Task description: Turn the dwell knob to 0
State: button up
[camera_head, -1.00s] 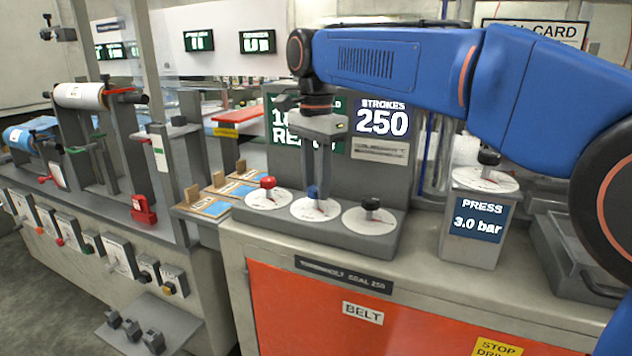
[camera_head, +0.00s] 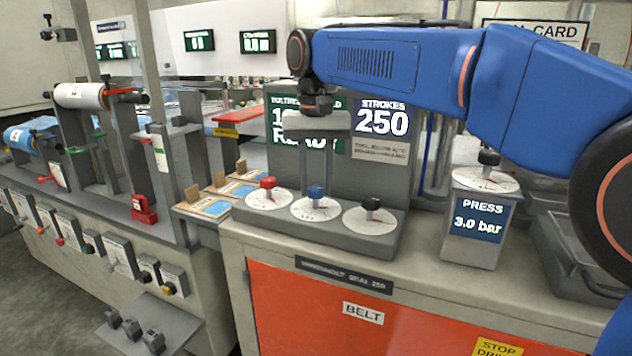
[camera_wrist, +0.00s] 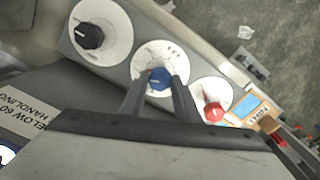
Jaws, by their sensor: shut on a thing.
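Three round white dials with coloured knobs stand in a row on a grey panel; their markings are too small to read, so I cannot tell which is labelled dwell. The middle one has a blue knob (camera_head: 316,192) on its dial (camera_head: 318,211). My gripper (camera_head: 316,185) points down from above with its jaws shut on the blue knob. In the wrist view, my gripper (camera_wrist: 160,80) has one finger on each side of the blue knob (camera_wrist: 160,78). A red knob (camera_head: 267,183) stands to the left and a black knob (camera_head: 372,203) to the right.
An upright panel with a STROKES 250 display (camera_head: 383,119) stands close behind the dials. To the right is a PRESS 3.0 bar post (camera_head: 476,218) with its own dial. Small blue-topped trays (camera_head: 213,207) lie left of the panel.

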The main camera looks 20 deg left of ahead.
jog(key=n, duration=1.2)
jog(key=shift+n, duration=0.4)
dwell(0.3)
jog(key=o, duration=1)
jog(key=shift+o, duration=0.2)
jog(key=shift+r, duration=0.1)
